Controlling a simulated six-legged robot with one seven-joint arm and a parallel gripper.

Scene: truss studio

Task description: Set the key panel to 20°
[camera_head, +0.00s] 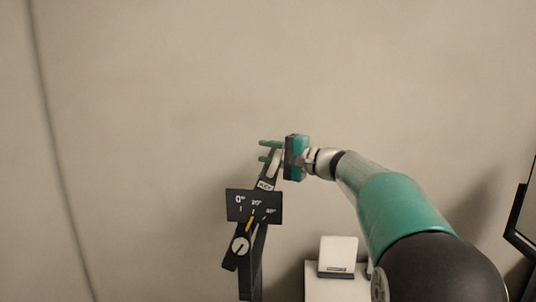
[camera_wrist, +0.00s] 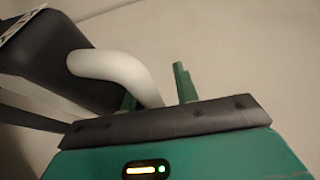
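The key panel (camera_head: 265,185) is a narrow dark panel with a "KEY" label, tilted to the right on a dark stand. A black scale plate (camera_head: 233,212) below the label carries marks for 0°, 20° and what looks like 40°. A yellow pointer (camera_head: 249,223) points close to the 20° mark; the exact reading is too small to tell. A white curved handle (camera_wrist: 110,66) is on the panel's upper part. My gripper (camera_head: 265,151) is open, with its green fingers on either side of the handle. In the wrist view a gap shows between the handle and the right finger.
A white stand with a small white device (camera_head: 338,254) is at the lower right. A dark-framed screen (camera_head: 522,215) is at the right edge. The wall behind is bare, with free room at left.

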